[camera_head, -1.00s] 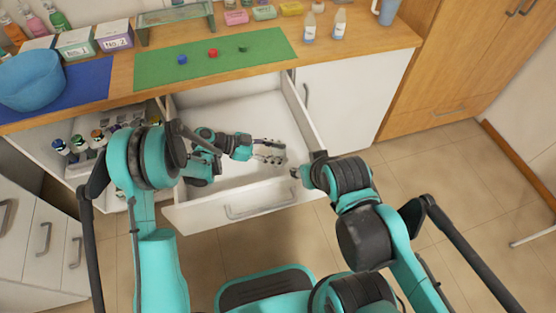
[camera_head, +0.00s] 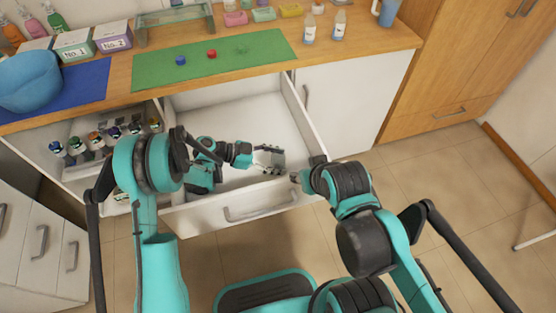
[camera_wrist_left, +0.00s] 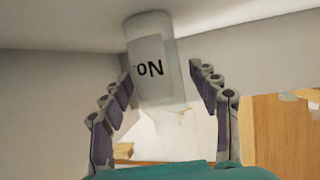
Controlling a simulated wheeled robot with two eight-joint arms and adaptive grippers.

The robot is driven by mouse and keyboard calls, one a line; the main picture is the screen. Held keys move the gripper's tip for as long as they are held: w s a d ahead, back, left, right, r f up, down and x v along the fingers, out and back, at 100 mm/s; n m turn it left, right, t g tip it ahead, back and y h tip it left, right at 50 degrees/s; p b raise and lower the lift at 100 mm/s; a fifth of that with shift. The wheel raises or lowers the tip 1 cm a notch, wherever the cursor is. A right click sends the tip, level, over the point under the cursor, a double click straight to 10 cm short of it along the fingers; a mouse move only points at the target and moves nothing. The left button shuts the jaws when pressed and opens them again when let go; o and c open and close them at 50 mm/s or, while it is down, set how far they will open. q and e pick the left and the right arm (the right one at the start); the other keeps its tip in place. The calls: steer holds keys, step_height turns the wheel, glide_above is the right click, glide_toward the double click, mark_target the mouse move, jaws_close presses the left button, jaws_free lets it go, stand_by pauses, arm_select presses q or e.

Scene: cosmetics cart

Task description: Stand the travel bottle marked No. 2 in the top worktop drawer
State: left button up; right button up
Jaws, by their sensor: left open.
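A translucent travel bottle (camera_wrist_left: 152,70) shows between the spread fingers of my left gripper in the left wrist view. That view is upside down, so the bottle's base meets the pale drawer floor at the top and the bottle looks upright. Its label shows "No"; the number is out of sight. My left gripper (camera_head: 270,158) is open, low inside the pulled-out white drawer (camera_head: 270,196) under the worktop. The bottle is hard to make out there in the head view. My right gripper (camera_head: 297,178) is at the drawer's front right corner; its fingers are mostly hidden.
Two clear bottles (camera_head: 338,24) stand on the worktop beside the green mat (camera_head: 225,72), which holds blue and red caps. Another pulled-out compartment with several capped bottles (camera_head: 93,139) is at the left. A blue bowl (camera_head: 30,82) sits at the worktop's left end.

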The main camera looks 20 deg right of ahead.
arm_select(q)
steer(key=p+v, duration=0.4)
steer(key=v, duration=0.7)
steer(key=s+a+r+n+t+y, duration=0.2)
steer(key=a+r+n+y, duration=0.15)
steer(key=r+n, duration=0.2)
steer(key=s+a+r+n+t+y, duration=0.1)
steer(key=a+r+n+t+y, duration=0.1)
steer(key=a+r+n, duration=0.35)
steer(key=s+a+r+n+t+y, duration=0.2)
steer(key=s+a+r+n+y, duration=0.1)
steer(key=s+a, duration=0.4)
steer(key=s+a+r+n+t+y, duration=0.3)
steer(key=s+a+n+y, duration=0.1)
steer(key=s+a, duration=0.3)
steer(key=shift+s+n+y, duration=0.35)
steer(key=shift+s+n, duration=0.4)
steer(key=shift+n, duration=0.15)
